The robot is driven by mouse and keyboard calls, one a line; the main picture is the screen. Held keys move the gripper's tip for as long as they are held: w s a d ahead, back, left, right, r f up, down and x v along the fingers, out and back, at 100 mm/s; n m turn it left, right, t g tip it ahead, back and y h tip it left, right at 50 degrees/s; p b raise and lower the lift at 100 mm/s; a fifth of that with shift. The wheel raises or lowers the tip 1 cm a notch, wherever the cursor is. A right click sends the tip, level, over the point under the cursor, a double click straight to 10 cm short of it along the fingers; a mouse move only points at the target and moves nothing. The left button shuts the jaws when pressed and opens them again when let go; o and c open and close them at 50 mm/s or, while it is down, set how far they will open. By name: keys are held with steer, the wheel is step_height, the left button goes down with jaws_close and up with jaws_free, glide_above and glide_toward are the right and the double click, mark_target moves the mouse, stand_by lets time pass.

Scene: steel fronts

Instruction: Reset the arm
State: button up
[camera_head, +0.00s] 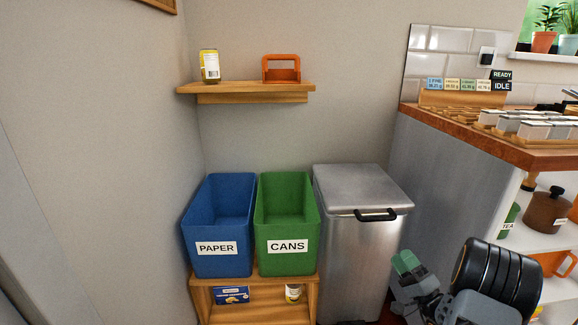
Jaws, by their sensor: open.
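My gripper (409,272) shows at the lower right, in front of the steel bin and the counter's side. Its green-tipped fingers are apart and hold nothing visible. My dark wrist and arm links fill the lower right corner beside it.
A steel bin (350,245) with a black handle stands left of my gripper. A blue PAPER bin (216,262) and a green CANS bin (286,261) sit on a wooden stand. A counter (478,140) is right.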

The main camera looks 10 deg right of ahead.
steer(key=s+a+r+n+g+y+p, duration=0.2)
steer(key=a+r+n+g+y+p, duration=0.45)
steer(key=a+r+g+p, duration=0.8)
steer(key=s+a+r+n+g+h+p, duration=0.25)
steer(key=s+a+r+g+p, duration=0.45)
steer(key=a+r, duration=0.35)
steer(key=s+d+r+n+t+h+p, duration=0.1)
steer(key=s+r+h+p, duration=0.2)
steer(key=r+h+p, duration=0.3)
steer(key=s+d+r+n+t+h+p, duration=0.1)
steer(key=s+r+h+p, duration=0.3)
steer(key=r+p, duration=1)
steer(key=shift+d+r+t+h, duration=0.45)
steer(key=shift+d+t+h, duration=0.1)
steer(key=shift+h, duration=1.05)
